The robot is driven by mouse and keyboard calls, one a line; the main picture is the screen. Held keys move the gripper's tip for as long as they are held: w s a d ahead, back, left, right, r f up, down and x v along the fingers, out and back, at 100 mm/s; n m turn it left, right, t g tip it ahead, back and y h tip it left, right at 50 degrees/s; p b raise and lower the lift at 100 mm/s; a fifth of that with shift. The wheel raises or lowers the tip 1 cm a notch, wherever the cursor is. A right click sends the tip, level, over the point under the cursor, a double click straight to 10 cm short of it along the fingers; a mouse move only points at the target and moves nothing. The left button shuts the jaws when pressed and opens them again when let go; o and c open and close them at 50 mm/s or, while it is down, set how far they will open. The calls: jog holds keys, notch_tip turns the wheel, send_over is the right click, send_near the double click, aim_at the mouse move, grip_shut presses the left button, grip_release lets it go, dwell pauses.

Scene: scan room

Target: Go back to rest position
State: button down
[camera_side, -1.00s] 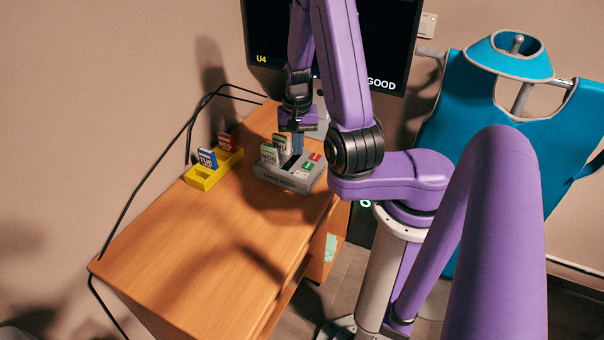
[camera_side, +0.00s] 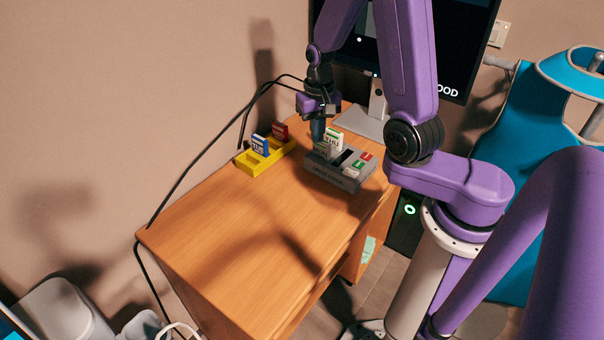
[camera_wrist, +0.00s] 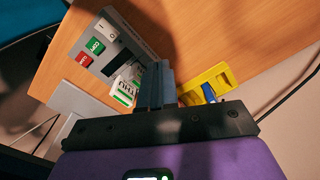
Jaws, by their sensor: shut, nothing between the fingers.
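My gripper (camera_side: 317,128) is shut and empty. In the side view it hangs low, fingers down, just left of the THU block on the grey device; I cannot tell whether it touches anything. In the wrist view the shut fingers (camera_wrist: 157,82) point over the table between the device and the yellow holder.
The grey device (camera_side: 341,179) with red and green buttons holds white-green blocks, one marked THU (camera_side: 334,140). A yellow holder (camera_side: 254,168) carries a blue TUE block (camera_side: 260,145) and a red block (camera_side: 280,132). A monitor (camera_side: 467,50) stands behind. The table's front (camera_side: 215,255) is clear.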

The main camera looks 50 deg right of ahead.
jog(key=s+a+r+n, duration=0.4)
jog(key=a+r+n, duration=0.2)
jog(key=a+n, duration=0.35)
jog(key=s+a+r+n, duration=0.1)
jog(key=s+n, duration=0.3)
jog(key=s, duration=0.4)
jog(key=s+a+r+n, duration=0.1)
jog(key=s+r+n, duration=0.2)
jog(key=s, duration=0.6)
jog(key=shift+s+n, duration=0.25)
jog(key=shift+n, duration=0.9)
